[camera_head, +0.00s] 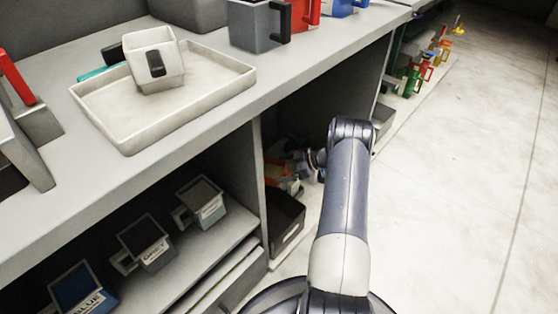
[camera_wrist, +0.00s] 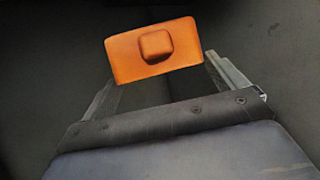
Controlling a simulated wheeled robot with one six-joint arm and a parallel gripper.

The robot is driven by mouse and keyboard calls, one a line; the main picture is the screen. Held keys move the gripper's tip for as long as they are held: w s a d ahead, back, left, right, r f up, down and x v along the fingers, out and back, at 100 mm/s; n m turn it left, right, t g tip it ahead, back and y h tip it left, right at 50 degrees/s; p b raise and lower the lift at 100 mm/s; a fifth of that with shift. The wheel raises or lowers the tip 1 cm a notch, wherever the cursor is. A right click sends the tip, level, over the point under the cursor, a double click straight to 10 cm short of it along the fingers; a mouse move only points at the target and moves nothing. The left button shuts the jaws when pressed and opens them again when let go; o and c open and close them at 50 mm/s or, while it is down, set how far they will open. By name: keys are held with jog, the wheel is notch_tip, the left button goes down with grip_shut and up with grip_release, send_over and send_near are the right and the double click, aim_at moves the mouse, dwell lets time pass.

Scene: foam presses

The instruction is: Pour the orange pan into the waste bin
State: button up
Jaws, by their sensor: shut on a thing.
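The orange pan (camera_wrist: 125,58) shows in the wrist view as a flat orange face with a square knob, between the fingers of my gripper (camera_wrist: 157,82). My gripper is shut on it. In the head view my arm reaches into the shaded bay under the counter, where an orange patch shows beside my wrist; details there are dim. A dark open-topped box, which looks like the waste bin (camera_head: 289,243), stands low in that bay, below and close to my gripper. Its inside is mostly dark, and I cannot tell whether the pan is tilted.
A white pan (camera_head: 172,56) sits in a pale tray (camera_head: 122,141) on the counter (camera_head: 222,110). Grey, red and blue containers stand behind. Labelled bins fill the lower shelf at left. The bay's side panel (camera_head: 259,165) is close to my gripper.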

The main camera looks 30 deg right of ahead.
jog(key=shift+s+a+n+p, duration=0.2)
jog(key=shift+n+p, duration=0.2)
jog(key=shift+p, duration=0.25)
jog(key=shift+c, duration=0.2)
jog(key=shift+s+a+f+n+t+h+p, duration=0.25)
jog(key=shift+a+n+t+h+p, duration=0.05)
jog(key=shift+n+t+h+p, duration=0.35)
jog(key=s+a+n+t+h, duration=0.1)
jog(key=n, duration=0.1)
jog(key=s+a+n+t+h, duration=0.1)
jog(key=t, duration=0.1)
jog(key=shift+s+a+n+h+p, duration=0.1)
jog(key=shift+n+h+p, duration=0.25)
jog(key=n+b, duration=0.1)
jog(key=b, duration=0.1)
jog(key=s+a+t+b, duration=0.1)
jog(key=b, duration=0.1)
jog(key=shift+f+n+t+h, duration=0.25)
jog(key=shift+f+n+h, duration=0.05)
jog(key=shift+n+h, duration=0.1)
jog(key=shift+s+a+f+n+b, duration=0.1)
jog(key=shift+s+a+n+b, duration=0.15)
jog(key=shift+b, duration=0.75)
jog(key=n+b, duration=0.1)
jog(key=b, duration=0.1)
jog(key=f+n+t+b, duration=0.1)
jog(key=b, duration=0.2)
jog(key=shift+s+a+t+h, duration=0.3)
jog(key=shift+s+a+h, duration=0.05)
jog(key=shift+s+h, duration=0.05)
